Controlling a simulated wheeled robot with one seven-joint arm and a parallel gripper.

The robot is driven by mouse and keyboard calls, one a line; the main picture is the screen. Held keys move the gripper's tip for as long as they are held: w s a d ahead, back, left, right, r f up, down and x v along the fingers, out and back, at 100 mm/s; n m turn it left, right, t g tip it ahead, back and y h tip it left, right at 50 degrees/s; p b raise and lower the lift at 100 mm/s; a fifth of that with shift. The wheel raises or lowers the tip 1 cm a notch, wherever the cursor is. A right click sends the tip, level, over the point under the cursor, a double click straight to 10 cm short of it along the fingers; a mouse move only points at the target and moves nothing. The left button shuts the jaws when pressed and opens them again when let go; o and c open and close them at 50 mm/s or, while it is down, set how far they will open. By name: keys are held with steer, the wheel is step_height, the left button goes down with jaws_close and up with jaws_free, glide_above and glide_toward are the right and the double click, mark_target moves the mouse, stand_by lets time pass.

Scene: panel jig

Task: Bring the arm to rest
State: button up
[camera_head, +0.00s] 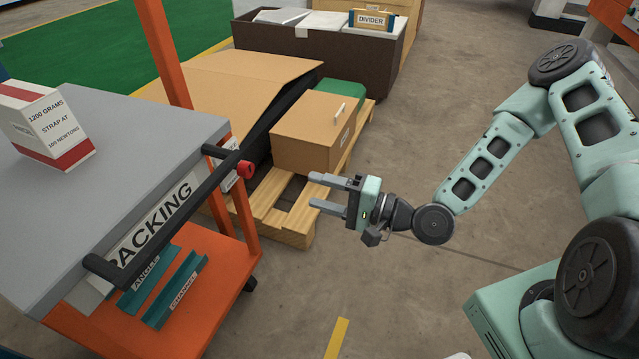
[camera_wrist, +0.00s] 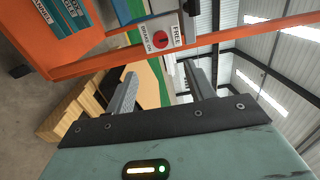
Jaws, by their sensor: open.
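My gripper (camera_head: 320,192) is open and empty in the head view. Its two grey fingers point left, toward the packing cart, and nothing is between them. My arm reaches in from the right side, bent at the elbow, over bare floor. In the wrist view my gripper (camera_wrist: 162,88) also shows both fingers apart, with the cart's orange frame (camera_wrist: 90,62) beyond them. The fingers appear apart from the cart and from the cardboard box (camera_head: 312,135) on the pallet.
The grey-topped packing cart (camera_head: 130,125) has a black handle (camera_head: 165,215) and carries a labelled box (camera_head: 45,125). A wooden pallet (camera_head: 285,225) with cardboard stands behind my gripper. A dark divider bin (camera_head: 320,55) is at the back. The floor (camera_head: 400,290) below my gripper is mostly clear.

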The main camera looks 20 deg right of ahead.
steer(key=s+f+n+g+h, duration=0.4)
steer(key=s+n+g+h, duration=0.2)
steer(key=n+g+h, duration=0.4)
steer(key=s+r+n+g+h, duration=0.1)
steer(key=s+r+n+h, duration=0.4)
steer(key=s+r, duration=1.05)
step_height(320, 180, up, 26)
steer(key=w+y+p, duration=0.1)
steer(key=p, duration=2.3)
steer(key=shift+w+d+f, duration=0.15)
steer(key=shift+w, duration=0.1)
